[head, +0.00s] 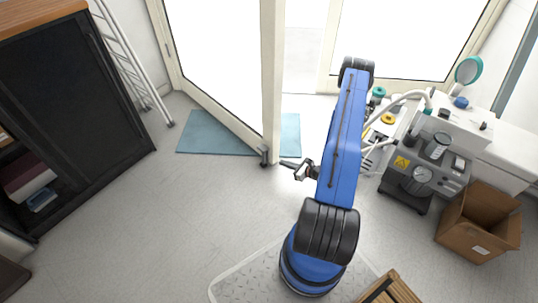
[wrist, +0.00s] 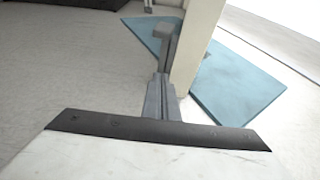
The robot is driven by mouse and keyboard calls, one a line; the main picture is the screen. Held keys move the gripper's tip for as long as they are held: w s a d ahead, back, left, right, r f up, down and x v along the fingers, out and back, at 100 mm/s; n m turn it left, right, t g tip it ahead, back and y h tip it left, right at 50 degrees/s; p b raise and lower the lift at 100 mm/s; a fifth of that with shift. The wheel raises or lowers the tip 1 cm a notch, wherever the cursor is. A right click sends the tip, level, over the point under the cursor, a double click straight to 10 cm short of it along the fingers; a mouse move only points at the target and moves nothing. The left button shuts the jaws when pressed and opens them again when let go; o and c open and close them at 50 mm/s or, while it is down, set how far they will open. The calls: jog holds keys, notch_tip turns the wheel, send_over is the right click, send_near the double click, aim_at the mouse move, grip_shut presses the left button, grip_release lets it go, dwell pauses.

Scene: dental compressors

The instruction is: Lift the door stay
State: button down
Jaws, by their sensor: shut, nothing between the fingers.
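The door stay (head: 263,155) is a small dark grey piece low on the free edge of the open door (head: 271,80), close to the floor. In the wrist view the stay (wrist: 166,36) shows as a grey bar beside the pale door edge (wrist: 197,45), just beyond my fingertips. My gripper (head: 283,163) points left at the stay from the right, low above the floor. In the wrist view my gripper (wrist: 160,77) has its fingers together with nothing between them. I cannot tell whether the fingertips touch the stay.
A blue mat (head: 205,135) lies under the door. A black cabinet (head: 75,100) and a ladder (head: 130,65) stand at left. At right are a compressor (head: 420,178) and a cardboard box (head: 478,222). The floor at left centre is clear.

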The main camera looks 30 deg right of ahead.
aim_at(266, 148)
jog(key=shift+w, duration=0.1)
jog(key=x, duration=0.9)
jog(key=shift+w+a+f, duration=0.1)
jog(key=shift+w, duration=0.05)
jog(key=shift+w+r, duration=0.25)
jog(key=shift+w, duration=0.05)
jog(key=shift+s+r, duration=0.1)
jog(key=shift+r, duration=1.6)
jog(key=shift+r, duration=0.1)
jog(key=shift+r, duration=1.8)
jog(key=shift+f, duration=0.1)
